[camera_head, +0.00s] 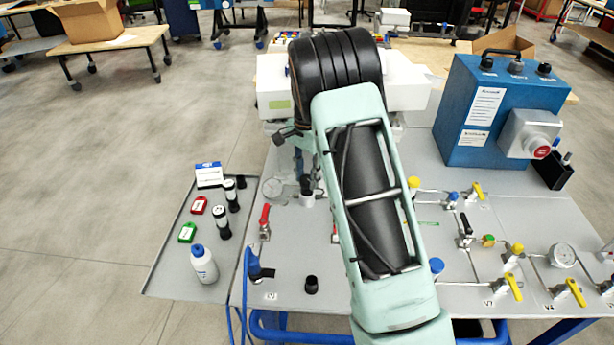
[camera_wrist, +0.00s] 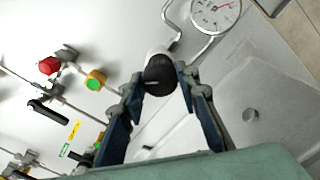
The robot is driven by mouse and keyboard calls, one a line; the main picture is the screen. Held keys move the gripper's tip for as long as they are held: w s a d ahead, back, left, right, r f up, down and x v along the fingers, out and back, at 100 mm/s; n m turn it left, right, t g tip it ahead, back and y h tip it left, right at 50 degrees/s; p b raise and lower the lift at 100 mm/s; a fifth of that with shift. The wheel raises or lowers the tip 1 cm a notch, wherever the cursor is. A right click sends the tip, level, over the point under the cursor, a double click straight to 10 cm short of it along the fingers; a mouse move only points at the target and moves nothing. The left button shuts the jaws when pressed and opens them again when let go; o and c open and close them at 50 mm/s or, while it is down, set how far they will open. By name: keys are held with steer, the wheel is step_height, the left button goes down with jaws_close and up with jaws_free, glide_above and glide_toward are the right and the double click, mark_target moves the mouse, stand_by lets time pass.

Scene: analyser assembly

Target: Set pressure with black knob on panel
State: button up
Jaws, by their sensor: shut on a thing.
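In the wrist view the black knob (camera_wrist: 159,72) sits on a pale fitting of the grey panel (camera_wrist: 125,40). My gripper (camera_wrist: 162,78) has its two blue fingers on either side of the knob, shut on it. A round gauge with a white dial (camera_wrist: 214,14) is joined by a pipe close to the knob; its red needle shows, but the numbers are too small to read. In the head view my arm covers much of the panel, and I cannot clearly make out the fingertips there.
In the wrist view a red knob (camera_wrist: 50,66), a yellow-green part (camera_wrist: 96,80) and a black valve handle (camera_wrist: 47,113) lie left. In the head view a blue box (camera_head: 500,105) with a red button stands right; a side tray (camera_head: 165,268) holds a white bottle (camera_head: 203,265).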

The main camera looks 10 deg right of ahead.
mark_target(307, 178)
steer(key=o, duration=1.2)
steer(key=shift+c, duration=0.2)
steer(key=shift+r, duration=0.1)
step_height(307, 178, up, 12)
